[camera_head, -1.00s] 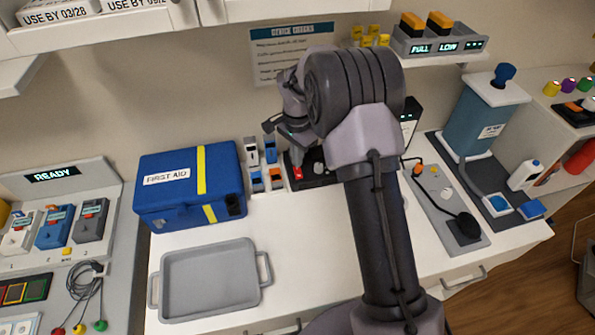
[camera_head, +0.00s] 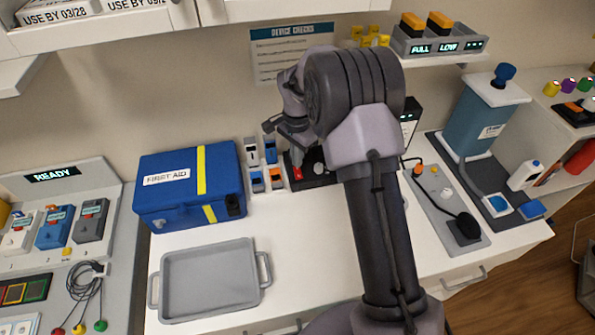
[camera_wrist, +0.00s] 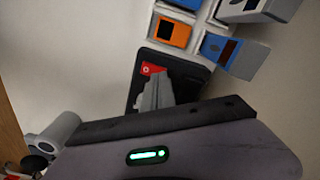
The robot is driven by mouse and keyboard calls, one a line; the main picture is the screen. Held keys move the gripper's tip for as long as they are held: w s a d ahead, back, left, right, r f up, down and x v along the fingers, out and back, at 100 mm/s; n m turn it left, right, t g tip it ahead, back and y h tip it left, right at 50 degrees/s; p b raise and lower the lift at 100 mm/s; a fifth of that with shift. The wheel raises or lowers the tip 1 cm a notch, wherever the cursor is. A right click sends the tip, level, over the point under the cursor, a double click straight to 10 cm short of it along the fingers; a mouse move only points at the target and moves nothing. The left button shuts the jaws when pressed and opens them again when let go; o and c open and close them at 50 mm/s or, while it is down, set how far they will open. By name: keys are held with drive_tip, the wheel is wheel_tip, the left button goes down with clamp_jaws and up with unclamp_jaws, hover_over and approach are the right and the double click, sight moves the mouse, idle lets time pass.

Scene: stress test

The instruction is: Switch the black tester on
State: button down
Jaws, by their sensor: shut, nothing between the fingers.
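The black tester (camera_head: 322,180) stands at the back of the counter, partly hidden behind my arm. A red switch (camera_head: 297,172) shows at its left front and a round grey knob to the right of it. In the wrist view the tester's black body (camera_wrist: 187,72) lies ahead of my gripper (camera_wrist: 157,84), and the red switch (camera_wrist: 149,69) with a small white mark shows just past the fingertips. My gripper is shut and empty, over the tester close to the switch. I cannot tell whether the fingertips touch it, or which way the switch is set.
Small blue and orange devices (camera_head: 275,175) stand in a white rack left of the tester. A blue first aid box (camera_head: 165,205) is farther left, with a grey tray (camera_head: 210,243) in front. A black unit (camera_head: 411,112) stands behind my arm. The counter's front middle is clear.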

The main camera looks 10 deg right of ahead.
drive_tip(key=shift+f+b, duration=0.7)
drive_tip(key=shift+f, duration=0.3)
idle(0.7)
drive_tip(key=shift+r, duration=0.15)
wheel_tip(320, 180, up, 7)
drive_tip(key=p, duration=0.5)
